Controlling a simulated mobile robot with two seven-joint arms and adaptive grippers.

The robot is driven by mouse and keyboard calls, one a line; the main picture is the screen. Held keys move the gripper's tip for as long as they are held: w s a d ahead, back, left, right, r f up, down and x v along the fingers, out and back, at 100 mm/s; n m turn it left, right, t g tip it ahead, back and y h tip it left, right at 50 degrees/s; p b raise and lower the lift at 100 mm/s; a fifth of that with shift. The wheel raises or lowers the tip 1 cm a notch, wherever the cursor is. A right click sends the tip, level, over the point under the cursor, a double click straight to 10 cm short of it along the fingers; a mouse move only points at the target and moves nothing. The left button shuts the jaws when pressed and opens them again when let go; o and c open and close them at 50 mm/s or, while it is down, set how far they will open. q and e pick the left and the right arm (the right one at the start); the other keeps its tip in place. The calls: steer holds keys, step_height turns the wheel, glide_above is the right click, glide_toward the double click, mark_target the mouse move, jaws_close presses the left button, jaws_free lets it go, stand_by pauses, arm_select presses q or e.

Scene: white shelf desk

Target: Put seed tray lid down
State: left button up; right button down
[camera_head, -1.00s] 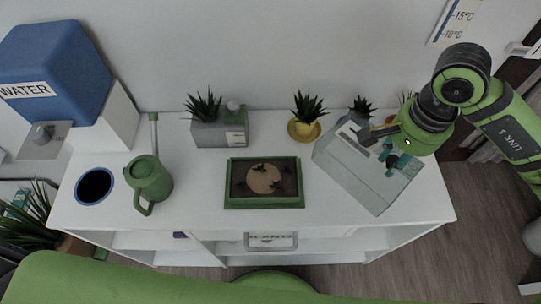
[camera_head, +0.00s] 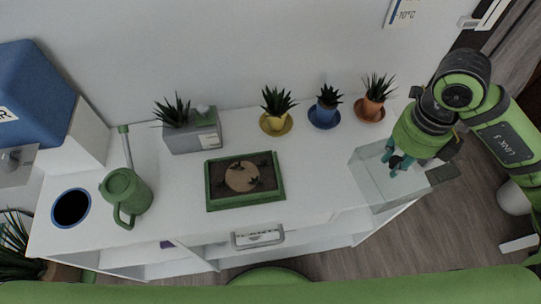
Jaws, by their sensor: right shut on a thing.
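The seed tray lid (camera_head: 370,183) is a clear, box-shaped cover at the right end of the white desk. My right gripper (camera_head: 397,163) is shut on the top of the lid, with its teal fingers at the lid's middle. Whether the lid touches the desk top or hangs just above it is hard to tell. The seed tray (camera_head: 246,204) is green with dark soil, a round tan disc and small dark sprouts. It sits uncovered at the desk's middle, left of and apart from the lid. My left gripper is not in view.
Behind the lid stand potted plants in yellow (camera_head: 274,123), blue (camera_head: 323,114) and orange (camera_head: 369,107) pots. A grey planter (camera_head: 193,138) is behind the tray. A green watering can (camera_head: 126,194) stands left, near a blue-rimmed hole (camera_head: 71,207). Desk between tray and lid is clear.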

steer(key=shift+s+d+m, duration=0.15)
steer(key=shift+d+m, duration=0.05)
steer(key=shift+m, duration=0.5)
steer(key=shift+a, duration=0.1)
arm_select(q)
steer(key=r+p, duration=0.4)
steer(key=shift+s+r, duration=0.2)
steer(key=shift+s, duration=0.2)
arm_select(e)
steer(key=w+a+f, duration=0.7)
steer(key=w+f, duration=0.1)
steer(key=f, duration=0.3)
steer(key=shift+w+a, duration=0.25)
steer(key=shift+w, duration=0.15)
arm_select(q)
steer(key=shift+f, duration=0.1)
arm_select(e)
steer(key=shift+f, duration=0.1)
steer(key=c, duration=1)
jaws_free()
steer(key=shift+c, duration=0.2)
